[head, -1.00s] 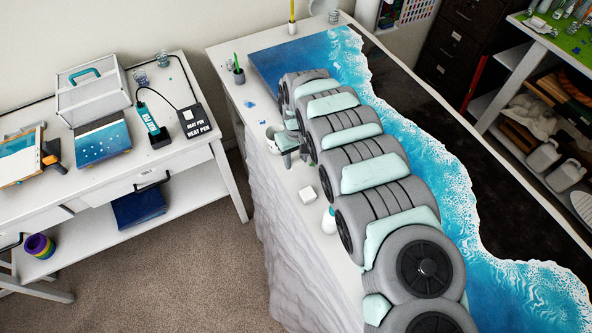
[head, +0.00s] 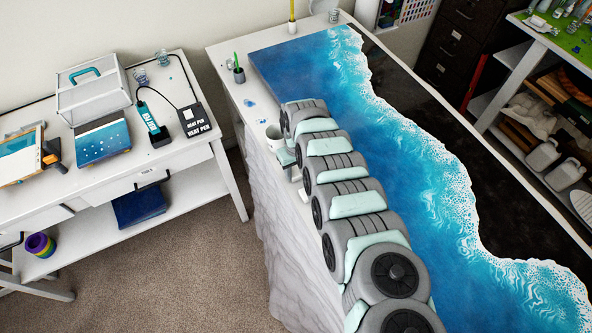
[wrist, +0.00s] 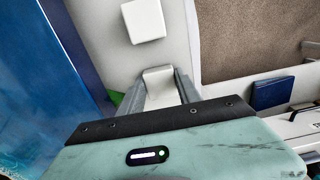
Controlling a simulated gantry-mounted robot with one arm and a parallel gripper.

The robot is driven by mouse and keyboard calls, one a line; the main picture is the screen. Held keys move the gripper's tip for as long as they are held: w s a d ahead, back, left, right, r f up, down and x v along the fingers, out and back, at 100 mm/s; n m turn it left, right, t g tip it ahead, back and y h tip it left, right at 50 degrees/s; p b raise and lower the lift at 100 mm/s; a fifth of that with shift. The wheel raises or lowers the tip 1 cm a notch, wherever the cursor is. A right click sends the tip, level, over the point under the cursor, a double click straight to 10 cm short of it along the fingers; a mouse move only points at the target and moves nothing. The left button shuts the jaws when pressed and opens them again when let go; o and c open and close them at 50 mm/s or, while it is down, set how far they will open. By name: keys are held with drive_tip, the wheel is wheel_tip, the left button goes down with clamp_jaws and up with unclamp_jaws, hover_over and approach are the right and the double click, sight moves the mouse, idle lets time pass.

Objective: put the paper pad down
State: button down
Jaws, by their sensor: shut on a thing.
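The paper pad (wrist: 158,93) shows in the wrist view as a pale, whitish piece between the two grey fingers. My gripper (wrist: 155,82) is shut on it. Its lower part is hidden behind the teal gripper body. In the head view my gripper (head: 296,174) is over the white strip at the left edge of the long table (head: 253,115), and the arm hides much of it. I cannot tell whether the pad touches the table.
A white block (wrist: 143,20) lies on the white strip just beyond the fingers. A white mug (head: 272,140) stands close by the gripper. The blue wave-patterned resin surface (head: 395,150) lies alongside. A cup with green pens (head: 239,75) stands farther back.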

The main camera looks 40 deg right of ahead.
sight(296, 172)
drive_tip(key=shift+f, duration=0.2)
drive_tip(key=c, duration=0.8)
unclamp_jaws()
drive_tip(key=shift+r, duration=0.1)
drive_tip(key=shift+c, duration=0.2)
wheel_tip(296, 172, up, 12)
drive_tip(key=b, duration=0.1)
drive_tip(key=shift+r, duration=0.15)
drive_tip(key=shift+d, duration=0.1)
